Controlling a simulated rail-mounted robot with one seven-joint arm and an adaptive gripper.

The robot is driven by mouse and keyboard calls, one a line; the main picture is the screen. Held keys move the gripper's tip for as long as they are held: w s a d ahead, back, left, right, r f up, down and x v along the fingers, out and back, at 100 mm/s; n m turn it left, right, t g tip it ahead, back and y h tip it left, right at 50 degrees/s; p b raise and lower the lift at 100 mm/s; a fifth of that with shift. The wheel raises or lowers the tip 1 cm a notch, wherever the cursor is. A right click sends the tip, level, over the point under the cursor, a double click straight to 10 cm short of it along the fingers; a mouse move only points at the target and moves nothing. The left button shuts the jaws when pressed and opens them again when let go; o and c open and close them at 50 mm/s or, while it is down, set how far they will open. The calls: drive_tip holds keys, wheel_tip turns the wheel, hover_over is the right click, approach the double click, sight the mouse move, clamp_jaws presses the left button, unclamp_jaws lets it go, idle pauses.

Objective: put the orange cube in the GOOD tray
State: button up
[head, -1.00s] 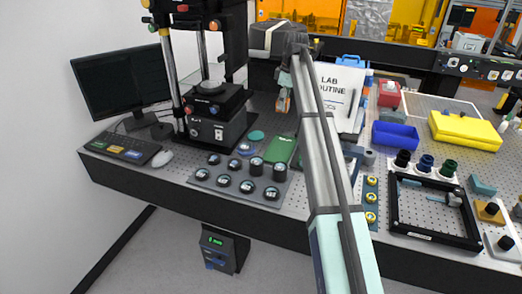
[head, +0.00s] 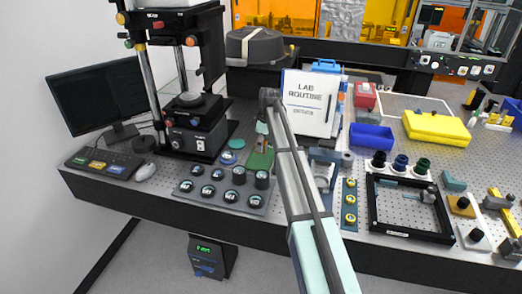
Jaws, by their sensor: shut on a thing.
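My gripper (head: 262,131) is shut on the orange cube (head: 262,144), seen small and partly covered by the fingers. The cube is in front of the green tray (head: 261,162) in the head view, in line with its back part. I cannot tell whether it touches the tray or hangs above it. The green tray lies flat on the perforated bench; I take it for the GOOD tray, but its lettering is not readable now. My arm passes just right of the tray.
A plate of black round holders (head: 227,193) lies in front of the tray. The interferometer stand (head: 197,135) rises to the left. A white LAB ROUTINE board (head: 307,103) stands behind right. A blue bin (head: 372,138) and a black frame (head: 410,233) are further right.

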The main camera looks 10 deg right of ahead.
sight(265, 143)
drive_tip(key=shift+f+p, duration=0.6)
drive_tip(key=shift+f, duration=1.5)
drive_tip(key=shift+f, duration=0.15)
drive_tip(key=o, duration=1.3)
drive_tip(key=shift+c, duration=0.2)
drive_tip(key=r+b, duration=0.1)
drive_tip(key=r, duration=0.3)
drive_tip(key=d+r+b, duration=0.1)
drive_tip(key=r, duration=0.3)
drive_tip(key=s+r+b, duration=0.1)
drive_tip(key=r, duration=0.3)
drive_tip(key=shift+d+r, duration=0.1)
drive_tip(key=shift+d, duration=0.2)
drive_tip(key=shift+w, duration=0.1)
